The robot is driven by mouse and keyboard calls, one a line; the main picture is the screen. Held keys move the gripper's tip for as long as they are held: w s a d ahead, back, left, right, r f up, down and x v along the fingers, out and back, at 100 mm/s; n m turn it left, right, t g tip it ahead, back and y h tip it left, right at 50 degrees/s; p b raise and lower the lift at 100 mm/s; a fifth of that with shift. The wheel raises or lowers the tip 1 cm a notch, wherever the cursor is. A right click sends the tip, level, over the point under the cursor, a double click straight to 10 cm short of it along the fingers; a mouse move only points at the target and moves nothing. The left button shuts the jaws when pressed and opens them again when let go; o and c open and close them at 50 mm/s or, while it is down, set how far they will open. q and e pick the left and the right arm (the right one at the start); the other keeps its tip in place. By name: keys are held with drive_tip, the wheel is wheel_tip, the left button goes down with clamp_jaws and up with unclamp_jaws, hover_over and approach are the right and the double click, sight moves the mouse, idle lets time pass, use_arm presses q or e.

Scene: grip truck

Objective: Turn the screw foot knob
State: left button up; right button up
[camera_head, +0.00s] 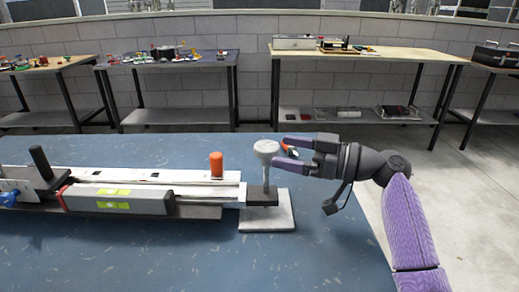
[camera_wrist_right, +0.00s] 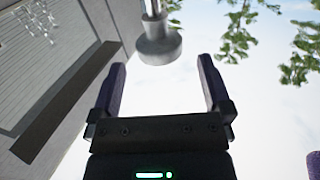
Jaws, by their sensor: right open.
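The screw foot knob (camera_head: 266,147) is a light grey round head on a thin upright stem. The stem passes through the dark end of the rail rig (camera_head: 120,199) and stands over a pale square plate (camera_head: 268,222). My right gripper (camera_head: 283,152) comes in from the right with its purple fingers spread and their tips close beside the knob. In the right wrist view, the knob (camera_wrist_right: 158,48) shows just beyond and between the open fingertips (camera_wrist_right: 161,62). Whether a finger touches it I cannot tell. My left gripper is out of view.
The rig lies along the blue table (camera_head: 130,258) and carries an orange knob (camera_head: 216,164) and a black upright handle (camera_head: 41,162). The blue table is bare in front of the rig. Benches with small objects stand along the back wall, beyond the table.

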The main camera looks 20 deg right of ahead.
sight(266, 145)
drive_tip(key=x, duration=0.3)
drive_tip(key=shift+w+a+f, duration=0.1)
drive_tip(key=shift+a+f, duration=0.05)
drive_tip(key=shift+a, duration=0.05)
drive_tip(key=shift+w+a+b, duration=0.3)
drive_tip(key=shift+w+a, duration=0.05)
drive_tip(key=shift+a, duration=0.1)
